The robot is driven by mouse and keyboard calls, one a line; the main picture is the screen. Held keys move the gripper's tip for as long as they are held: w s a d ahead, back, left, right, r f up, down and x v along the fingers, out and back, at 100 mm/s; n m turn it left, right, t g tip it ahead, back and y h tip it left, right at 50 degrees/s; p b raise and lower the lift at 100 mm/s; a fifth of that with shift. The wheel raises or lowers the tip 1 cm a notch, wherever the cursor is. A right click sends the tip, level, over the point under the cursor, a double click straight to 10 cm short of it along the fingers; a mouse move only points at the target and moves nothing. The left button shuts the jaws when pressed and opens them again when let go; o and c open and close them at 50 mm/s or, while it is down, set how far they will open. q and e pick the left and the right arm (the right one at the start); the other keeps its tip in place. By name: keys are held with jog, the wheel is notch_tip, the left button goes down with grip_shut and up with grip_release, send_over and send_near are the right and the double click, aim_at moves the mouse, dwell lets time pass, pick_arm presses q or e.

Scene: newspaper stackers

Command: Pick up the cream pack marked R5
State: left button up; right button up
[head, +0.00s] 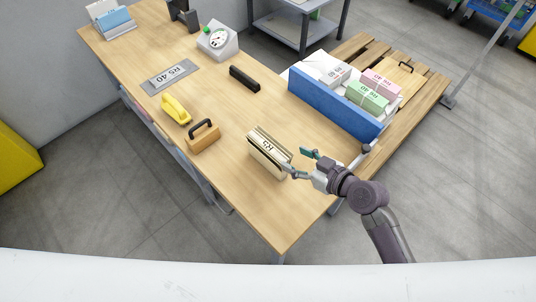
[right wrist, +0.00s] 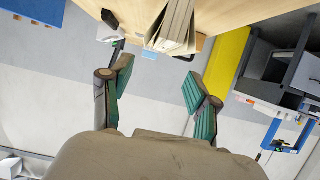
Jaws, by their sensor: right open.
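The cream pack marked R5 (head: 265,155) lies on the wooden table near its right front edge. Its end also shows in the right wrist view (right wrist: 173,28), above and between my fingers. My right gripper (head: 297,163) is open at the right side of the pack, with one finger close to the pack's near right end. In the right wrist view its two green-padded fingers (right wrist: 156,85) are wide apart with nothing between them. Whether a finger touches the pack I cannot tell. My left gripper is not in view.
On the table (head: 235,200) are a yellow tape dispenser (head: 176,109), a wooden block with a black handle (head: 203,136), a black bar (head: 244,78), a grey plate (head: 170,76) and a dial scale (head: 217,41). A blue-sided bin (head: 333,104) holding white, green and pink packs stands right of the table.

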aim_at(269, 147)
jog(key=x, duration=1.2)
jog(key=shift+s+a+f, duration=0.1)
jog(key=shift+s+f, duration=0.05)
jog(key=shift+s, duration=0.05)
grip_shut()
